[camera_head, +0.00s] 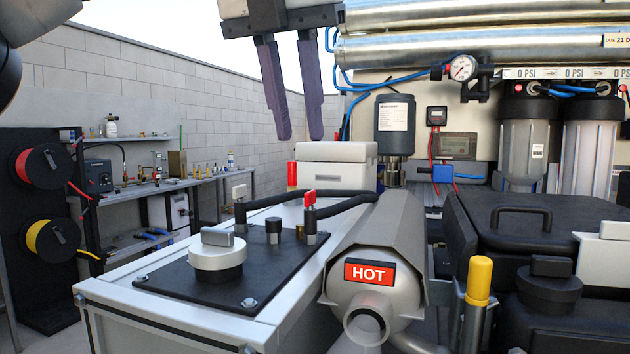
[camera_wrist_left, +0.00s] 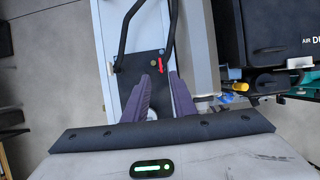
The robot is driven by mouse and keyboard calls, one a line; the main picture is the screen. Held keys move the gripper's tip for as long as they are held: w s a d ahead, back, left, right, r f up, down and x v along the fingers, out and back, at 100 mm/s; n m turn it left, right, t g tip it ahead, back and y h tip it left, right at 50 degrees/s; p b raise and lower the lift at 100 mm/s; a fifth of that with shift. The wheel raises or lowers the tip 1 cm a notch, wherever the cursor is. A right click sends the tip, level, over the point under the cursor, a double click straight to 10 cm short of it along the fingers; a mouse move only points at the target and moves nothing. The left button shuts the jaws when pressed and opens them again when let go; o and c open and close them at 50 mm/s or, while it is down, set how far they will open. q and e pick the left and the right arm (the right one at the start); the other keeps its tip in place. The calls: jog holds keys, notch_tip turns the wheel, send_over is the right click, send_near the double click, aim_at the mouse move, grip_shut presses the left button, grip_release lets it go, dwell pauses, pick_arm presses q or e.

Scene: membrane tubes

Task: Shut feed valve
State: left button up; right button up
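My left gripper (camera_head: 300,136) hangs from the top of the head view, fingers pointing down, apart and empty. Below it, a small valve with an upright red handle (camera_head: 309,199) stands on a black plate (camera_head: 190,288) on a white cabinet. Its post joins a black hose. A round white knob with a grey bar handle (camera_head: 216,258) sits nearer on the same plate. I cannot tell from labels which is the feed valve. In the left wrist view, the red handle (camera_wrist_left: 161,66) shows just beyond the open fingertips of the left gripper (camera_wrist_left: 161,76). My right gripper is not in view.
A metal cylinder with a HOT label (camera_head: 369,272) lies right of the plate. A yellow-capped post (camera_head: 479,282) and black cases (camera_head: 530,230) stand further right. A white box (camera_head: 336,170) is behind the valve. Black hoses (camera_head: 340,204) cross the cabinet's back. Air above the plate is clear.

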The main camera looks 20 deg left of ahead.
aim_at(309, 192)
pick_arm(q)
jog(key=shift+b+x, duration=1.3)
jog(key=shift+x, duration=3.2)
jog(key=shift+s, duration=0.2)
grip_shut()
